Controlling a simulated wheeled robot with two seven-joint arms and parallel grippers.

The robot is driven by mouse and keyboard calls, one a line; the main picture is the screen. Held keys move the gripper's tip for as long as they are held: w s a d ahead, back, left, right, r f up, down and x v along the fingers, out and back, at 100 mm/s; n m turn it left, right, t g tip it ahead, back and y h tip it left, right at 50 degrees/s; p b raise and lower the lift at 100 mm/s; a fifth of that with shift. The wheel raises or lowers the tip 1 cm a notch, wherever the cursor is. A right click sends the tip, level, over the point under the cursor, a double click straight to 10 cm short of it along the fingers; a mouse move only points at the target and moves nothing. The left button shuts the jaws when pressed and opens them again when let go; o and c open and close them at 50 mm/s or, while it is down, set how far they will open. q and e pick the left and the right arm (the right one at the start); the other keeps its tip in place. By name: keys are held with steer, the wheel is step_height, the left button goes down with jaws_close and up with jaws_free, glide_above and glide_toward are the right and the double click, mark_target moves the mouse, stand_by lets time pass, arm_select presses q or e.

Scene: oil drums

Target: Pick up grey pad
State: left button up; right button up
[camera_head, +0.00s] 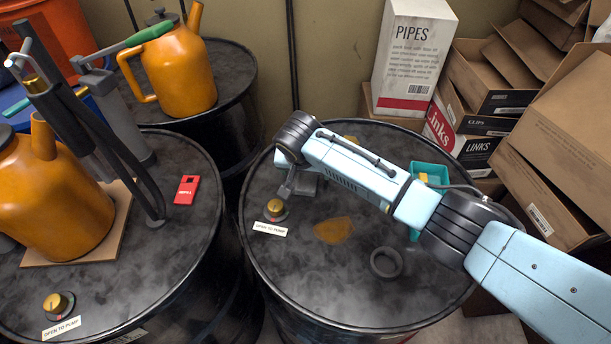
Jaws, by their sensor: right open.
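What looks like the grey pad (306,185) is a small flat grey piece on top of the middle drum (300,280), partly hidden by my right arm. My right gripper (285,191) points down just left of the pad, close to the drum top. It is open, with nothing seen between its fingers. I cannot tell whether a finger touches the pad. My left gripper is not in view.
A brass-capped plug (275,209) with a label stands just below my right gripper. A dark ring (386,263), an amber spill (334,230) and a teal container (430,172) share the drum. The left drum holds an orange can (60,205) and a red tag (187,189). Cardboard boxes crowd the right.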

steer(key=shift+f, duration=0.15)
steer(key=c, duration=1.1)
steer(key=shift+o, duration=0.2)
step_height(320, 180, up, 10)
steer(key=p, duration=0.1)
